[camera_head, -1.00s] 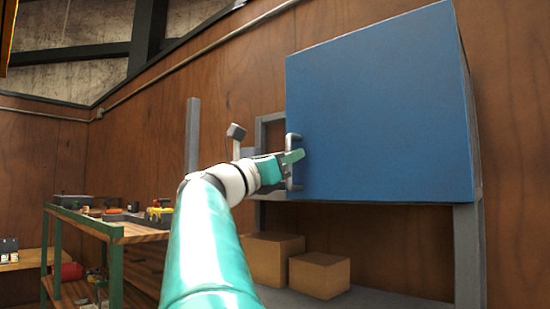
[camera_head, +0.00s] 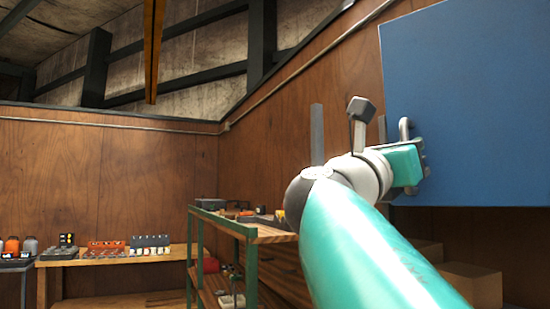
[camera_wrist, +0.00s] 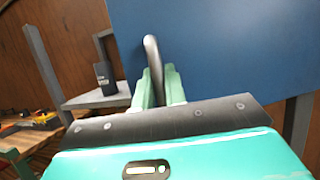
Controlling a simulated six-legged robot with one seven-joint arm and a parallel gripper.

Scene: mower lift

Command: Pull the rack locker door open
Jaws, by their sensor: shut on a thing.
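The rack locker door (camera_head: 470,110) is a flat blue panel filling the upper right of the head view. It also fills the upper right of the wrist view (camera_wrist: 220,60). Its grey bar handle (camera_head: 405,129) stands upright near the door's left edge. My gripper (camera_head: 417,163) is at the handle, with its teal fingers shut on it. In the wrist view, the dark curved handle (camera_wrist: 151,52) rises from between the two fingers (camera_wrist: 158,82). The lower part of the handle is hidden by the gripper. I cannot tell how far the door stands from its frame.
Cardboard boxes (camera_head: 472,285) sit low under the locker. A green-framed workbench (camera_head: 250,232) stands left of my arm, and a wooden table with containers (camera_head: 110,252) is further left. In the wrist view, a dark upright object (camera_wrist: 105,78) stands on a grey shelf (camera_wrist: 95,101) left of the handle.

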